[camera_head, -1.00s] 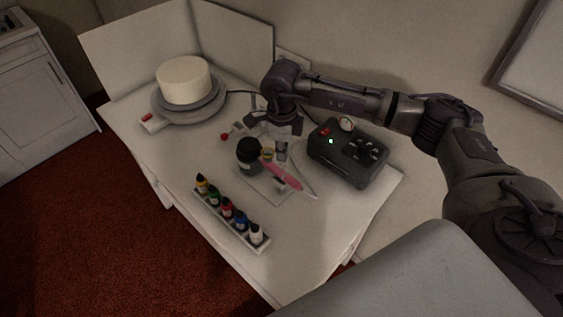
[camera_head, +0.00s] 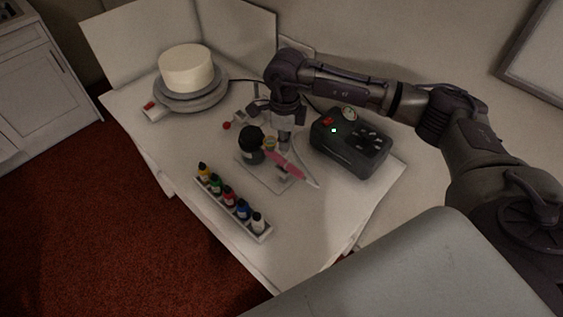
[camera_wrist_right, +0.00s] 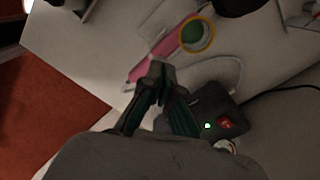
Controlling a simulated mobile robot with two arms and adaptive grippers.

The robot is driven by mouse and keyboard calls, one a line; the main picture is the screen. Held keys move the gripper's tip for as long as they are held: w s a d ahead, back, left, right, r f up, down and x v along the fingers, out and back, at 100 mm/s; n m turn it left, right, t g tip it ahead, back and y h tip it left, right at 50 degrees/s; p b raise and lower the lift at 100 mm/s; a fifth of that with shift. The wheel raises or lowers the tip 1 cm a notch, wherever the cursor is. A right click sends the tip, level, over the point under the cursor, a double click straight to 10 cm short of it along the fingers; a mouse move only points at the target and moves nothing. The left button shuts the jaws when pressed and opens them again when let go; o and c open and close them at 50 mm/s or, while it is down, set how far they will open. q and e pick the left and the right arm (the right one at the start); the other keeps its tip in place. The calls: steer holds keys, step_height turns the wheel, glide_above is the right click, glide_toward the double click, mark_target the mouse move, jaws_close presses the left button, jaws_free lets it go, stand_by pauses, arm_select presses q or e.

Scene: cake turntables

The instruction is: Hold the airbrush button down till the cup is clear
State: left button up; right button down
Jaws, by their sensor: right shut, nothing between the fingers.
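The pink airbrush (camera_head: 284,164) lies in a holder beside the dark jar in the head view. It also shows in the right wrist view (camera_wrist_right: 160,52). Its cup (camera_wrist_right: 196,34) has a yellow rim and green inside. In the head view the cup (camera_head: 270,143) is partly crowded by the jar and my gripper. My right gripper (camera_head: 285,143) points down, shut and empty, close by the cup and the airbrush body. Its fingertips (camera_wrist_right: 158,72) overlap the airbrush's edge in the wrist view. The button is hidden, and I cannot tell whether they touch it. My left gripper is out of view.
A dark compressor (camera_head: 350,145) with a lit green light stands right of the airbrush. A black-capped jar (camera_head: 249,148) stands just left. A rack of color bottles (camera_head: 232,208) lies in front. A white cake (camera_head: 186,68) sits on a turntable (camera_head: 192,98) at the back left.

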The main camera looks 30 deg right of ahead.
mark_target(281, 160)
steer(key=shift+f+b, duration=1)
steer(key=shift+f, duration=0.25)
stand_by(6.8)
